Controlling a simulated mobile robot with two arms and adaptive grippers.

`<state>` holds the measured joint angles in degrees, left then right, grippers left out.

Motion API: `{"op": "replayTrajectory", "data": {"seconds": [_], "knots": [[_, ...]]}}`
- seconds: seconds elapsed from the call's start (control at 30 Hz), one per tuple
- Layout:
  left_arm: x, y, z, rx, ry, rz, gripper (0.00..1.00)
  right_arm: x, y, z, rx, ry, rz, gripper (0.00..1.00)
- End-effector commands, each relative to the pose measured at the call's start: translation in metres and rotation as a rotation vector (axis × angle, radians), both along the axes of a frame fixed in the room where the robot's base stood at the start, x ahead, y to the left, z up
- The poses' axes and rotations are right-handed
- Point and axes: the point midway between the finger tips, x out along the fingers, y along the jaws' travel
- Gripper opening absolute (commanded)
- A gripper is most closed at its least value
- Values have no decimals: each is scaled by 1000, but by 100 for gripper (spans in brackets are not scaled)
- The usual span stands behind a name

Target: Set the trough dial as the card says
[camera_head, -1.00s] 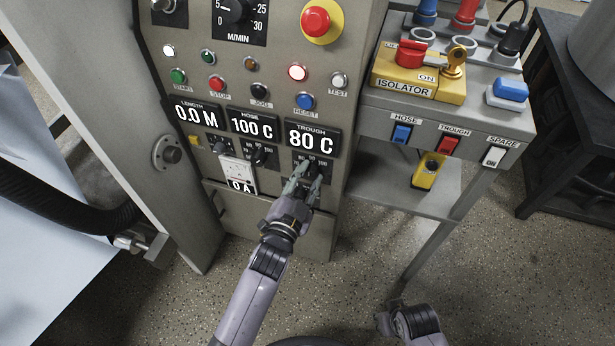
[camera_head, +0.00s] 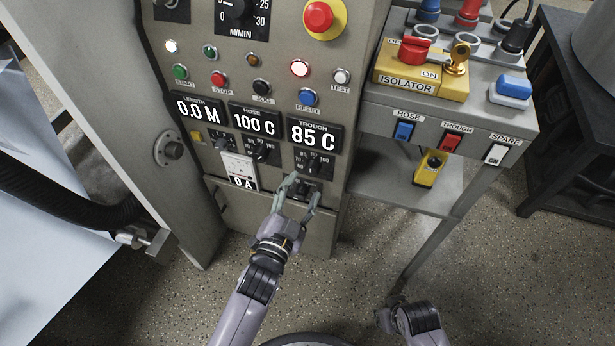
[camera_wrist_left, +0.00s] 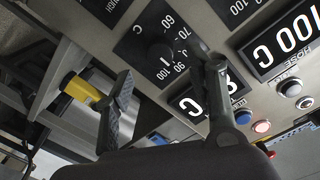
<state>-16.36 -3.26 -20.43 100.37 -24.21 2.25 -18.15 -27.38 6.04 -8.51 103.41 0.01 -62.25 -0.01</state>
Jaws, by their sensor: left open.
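The trough dial (camera_head: 314,161) is a black knob on a black scale plate, under the trough display (camera_head: 314,134), which reads 85 C. My left gripper (camera_head: 305,188) is open and empty, its fingertips just below the dial. In the left wrist view the dial (camera_wrist_left: 160,54) shows ahead of my spread left fingers (camera_wrist_left: 168,82), apart from them, with scale numbers around it. One finger partly covers the trough display (camera_wrist_left: 205,98) there. I cannot make out a card.
The hose dial (camera_head: 262,151) and the hose display (camera_head: 255,121), reading 100 C, are just left. A white meter (camera_head: 239,168) sits beside them. Push buttons and a red emergency stop (camera_head: 318,16) are above. The isolator (camera_head: 421,75) and rocker switches stand on a bench at right.

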Motion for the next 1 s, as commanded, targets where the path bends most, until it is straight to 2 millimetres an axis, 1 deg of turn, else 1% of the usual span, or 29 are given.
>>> {"op": "replayTrajectory", "data": {"seconds": [0.03,0.1,0.2,0.33,0.5,1.0], "knots": [[-12,4,0,0,3,-1,51,0,0,0,0,0,0,29],[-26,9,0,0,4,0,51,0,0,0,0,0,0,29],[-42,15,1,0,2,0,51,0,0,0,0,1,0,29],[-55,20,2,-1,1,1,51,0,0,0,0,1,0,29],[-61,23,2,-1,0,0,51,0,0,0,0,1,0,29],[-61,22,2,-1,1,1,51,0,0,0,0,0,0,29]]}}
